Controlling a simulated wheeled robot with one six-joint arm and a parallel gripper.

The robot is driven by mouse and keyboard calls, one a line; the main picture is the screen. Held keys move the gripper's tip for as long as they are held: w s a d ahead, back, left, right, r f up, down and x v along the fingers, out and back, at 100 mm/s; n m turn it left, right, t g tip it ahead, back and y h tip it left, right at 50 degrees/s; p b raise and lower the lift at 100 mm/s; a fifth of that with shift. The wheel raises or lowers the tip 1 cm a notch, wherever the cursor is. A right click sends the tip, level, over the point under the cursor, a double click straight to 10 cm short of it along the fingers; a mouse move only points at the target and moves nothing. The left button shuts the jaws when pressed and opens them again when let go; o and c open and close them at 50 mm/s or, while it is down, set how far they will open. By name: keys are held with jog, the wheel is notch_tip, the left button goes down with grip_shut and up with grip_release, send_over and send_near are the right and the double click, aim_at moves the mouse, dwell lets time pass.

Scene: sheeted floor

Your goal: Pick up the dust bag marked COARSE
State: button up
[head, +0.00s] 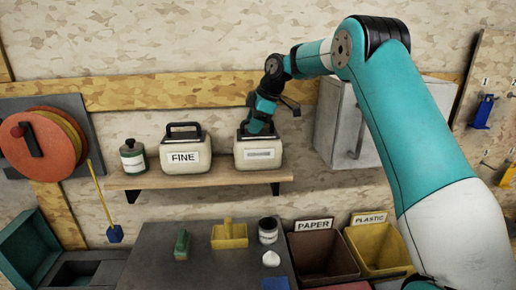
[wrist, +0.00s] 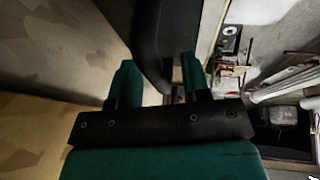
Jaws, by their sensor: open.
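Two cream dust bags with black handles stand upright on a wooden wall shelf. The left bag (head: 184,157) is marked FINE. The right bag (head: 262,157) has a white label whose print I cannot read, so COARSE is not legible in any view. My gripper (head: 256,124) is at the top of the right bag, over its black handle, and hides part of it. In the wrist view my gripper (wrist: 160,82) has its two green fingers apart. A dark bar, apparently the handle (wrist: 154,45), shows between or just beyond them; contact cannot be told.
A grey wall cabinet (head: 350,125) is close on the right. Below are a grey bench (head: 200,262) with small items and PAPER (head: 318,252) and PLASTIC (head: 375,250) bins.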

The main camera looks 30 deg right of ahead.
grip_shut()
jog(key=shift+r, duration=0.1)
